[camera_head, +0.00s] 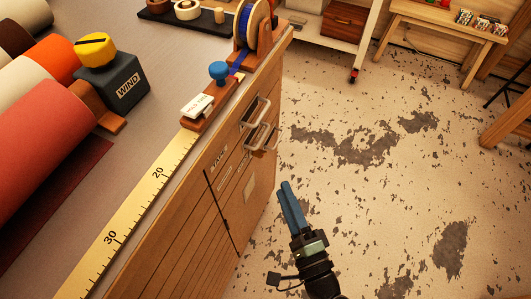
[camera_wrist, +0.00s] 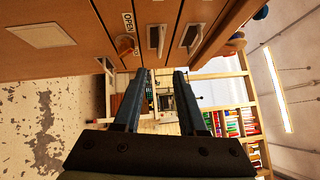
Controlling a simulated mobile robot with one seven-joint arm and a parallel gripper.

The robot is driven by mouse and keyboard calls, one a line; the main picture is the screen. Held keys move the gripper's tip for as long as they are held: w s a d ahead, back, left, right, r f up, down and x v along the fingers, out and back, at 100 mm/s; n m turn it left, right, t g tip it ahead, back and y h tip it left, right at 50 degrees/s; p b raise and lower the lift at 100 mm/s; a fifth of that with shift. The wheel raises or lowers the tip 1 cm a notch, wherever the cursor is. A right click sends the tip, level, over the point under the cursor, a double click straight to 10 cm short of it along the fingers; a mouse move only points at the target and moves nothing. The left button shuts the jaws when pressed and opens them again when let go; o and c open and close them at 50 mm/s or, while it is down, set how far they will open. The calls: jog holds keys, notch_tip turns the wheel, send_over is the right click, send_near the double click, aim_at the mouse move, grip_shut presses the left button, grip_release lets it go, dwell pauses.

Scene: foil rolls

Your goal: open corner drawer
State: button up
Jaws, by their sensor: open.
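The wooden bench has drawers on its front, with metal handles near the far corner. In the head view the upper handle (camera_head: 255,109) and the lower handle (camera_head: 262,136) stick out from the front, which looks flush. In the wrist view, turned sideways, two pale handles (camera_wrist: 156,38) (camera_wrist: 190,37) show beyond the fingertips. I cannot tell which one belongs to the corner drawer. An "OPEN" label (camera_wrist: 129,22) sits beside an orange-brown piece (camera_wrist: 125,46). My gripper (camera_head: 287,184) is open and empty, apart from the handles, in front of the bench. It also shows in the wrist view (camera_wrist: 157,74).
The benchtop holds a ruler strip (camera_head: 150,195), a dark "WIND" block (camera_head: 115,83), coloured rolls (camera_head: 45,135) and a blue ribbon spool (camera_head: 252,22). A white cart (camera_head: 330,38) and a wooden table (camera_head: 435,20) stand at the back. The worn floor (camera_head: 390,190) right of the bench is clear.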

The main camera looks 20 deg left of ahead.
jog(key=x, duration=1.2)
jog(key=shift+w+a, duration=0.25)
jog(key=shift+a, duration=0.05)
jog(key=shift+c, duration=0.2)
grip_shut()
dwell(0.7)
